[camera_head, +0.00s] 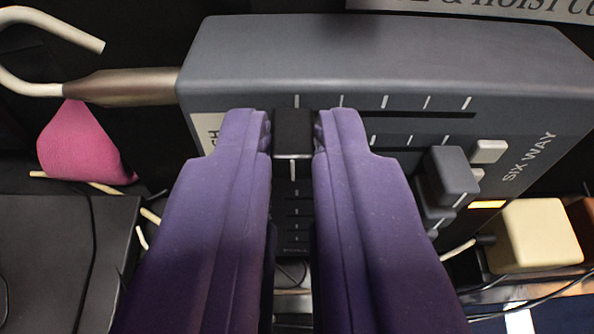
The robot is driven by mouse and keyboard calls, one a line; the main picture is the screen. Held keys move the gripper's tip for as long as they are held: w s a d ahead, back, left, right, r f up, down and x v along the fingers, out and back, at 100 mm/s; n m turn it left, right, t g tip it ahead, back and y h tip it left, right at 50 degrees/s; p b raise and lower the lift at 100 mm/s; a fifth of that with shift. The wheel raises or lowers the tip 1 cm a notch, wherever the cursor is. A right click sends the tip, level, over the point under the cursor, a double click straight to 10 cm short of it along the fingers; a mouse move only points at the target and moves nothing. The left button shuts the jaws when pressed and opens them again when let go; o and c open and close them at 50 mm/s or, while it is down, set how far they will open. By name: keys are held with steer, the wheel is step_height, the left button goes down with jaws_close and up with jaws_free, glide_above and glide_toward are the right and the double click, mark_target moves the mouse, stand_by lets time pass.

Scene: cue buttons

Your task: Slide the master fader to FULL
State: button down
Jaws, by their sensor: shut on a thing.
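The master fader (293,133) is a black knob with a white line across its front edge. It stands on a grey control desk (390,65) marked "SIX WAY". My gripper (293,135), with two purple fingers, is shut on this knob, one finger on each side. White tick marks run along a slot to the right of the knob. The fingers hide much of the panel's left part and most of its lettering.
Several grey fader knobs (451,176) stand at the panel's right. A cream block (533,235) lies beyond its right edge. A pink cloth-like thing (80,145) and a pale bent hook (45,50) with a metal shaft are at the left. A dark box (50,250) is at lower left.

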steer(key=c, duration=1.1)
jaws_free()
steer(key=shift+a, duration=0.25)
steer(key=shift+d, duration=0.1)
steer(key=p+v, duration=0.1)
steer(key=v, duration=0.6)
steer(key=shift+s+r+p, duration=0.15)
steer(key=shift+s+p, duration=0.2)
